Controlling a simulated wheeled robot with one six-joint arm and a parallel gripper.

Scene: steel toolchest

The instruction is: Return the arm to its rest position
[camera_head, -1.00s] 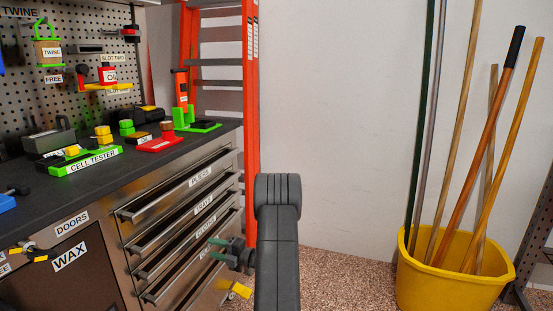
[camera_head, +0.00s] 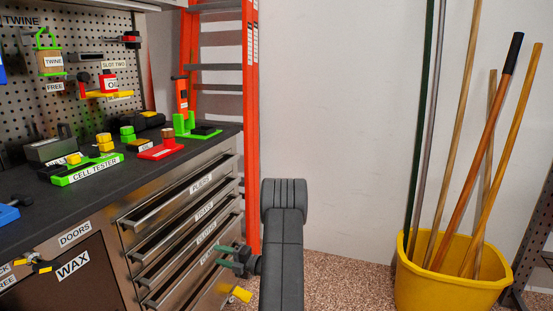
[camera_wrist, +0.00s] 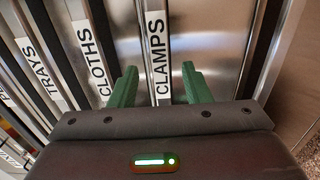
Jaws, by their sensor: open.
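My gripper (camera_head: 232,256) is in front of the toolchest's lower drawers in the head view, pointing left toward them. In the wrist view my gripper (camera_wrist: 159,85) shows two green fingers, spread apart with nothing between them. The drawer label CLAMPS (camera_wrist: 157,55) lies beyond the gap between the fingers. My dark arm stands upright in the middle of the head view, to the right of the toolchest.
The steel toolchest (camera_head: 190,205) has several drawers; the top one, PLIERS (camera_head: 201,187), looks pulled out a little. An orange ladder (camera_head: 251,120) stands behind. A yellow bucket (camera_head: 452,290) with several poles stands at right. Speckled floor (camera_head: 345,275) between is clear.

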